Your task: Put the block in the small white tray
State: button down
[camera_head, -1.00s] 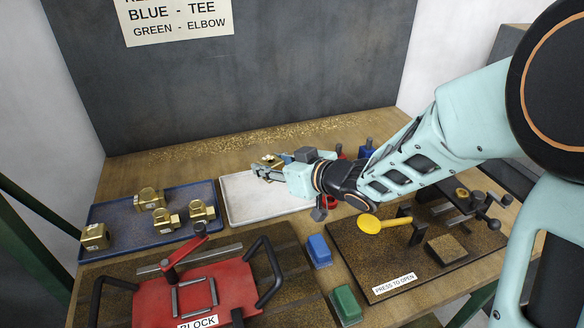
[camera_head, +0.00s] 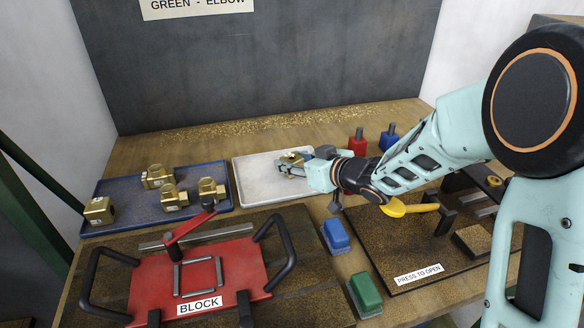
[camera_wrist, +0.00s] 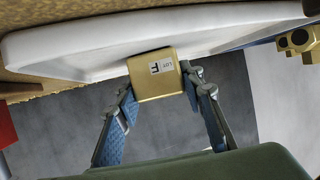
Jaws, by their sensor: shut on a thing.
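A brass block (camera_head: 293,158) with a white label is between the fingers of my gripper (camera_head: 290,166). My gripper is shut on it. The block's labelled face (camera_wrist: 156,75) shows in the wrist view, between the blue-padded fingers (camera_wrist: 158,84). The small white tray (camera_head: 256,188) lies behind the red fixture, right of the blue tray. The block and fingertips appear over the white tray's right half. I cannot tell whether the block touches the tray floor. In the head view, my gripper hides part of the tray's right side.
A blue tray (camera_head: 137,208) with several brass fittings lies to the left. In front are a red fixture (camera_head: 235,257) marked BLOCK, a blue button block (camera_head: 337,235) and a green one (camera_head: 365,293). A yellow paddle (camera_head: 405,208) stands near my wrist.

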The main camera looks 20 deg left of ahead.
aim_at(298, 162)
jog(key=shift+r, duration=0.15)
jog(key=c, duration=1.3)
grip_release()
jog(key=shift+f, duration=0.25)
jog(key=shift+r, duration=0.1)
jog(key=shift+d+r, duration=0.15)
jog(key=shift+r, duration=0.05)
jog(key=p+v, duration=0.1)
jog(key=v, duration=0.6)
jog(key=shift+s+p, duration=0.2)
jog(key=shift+p, duration=0.2)
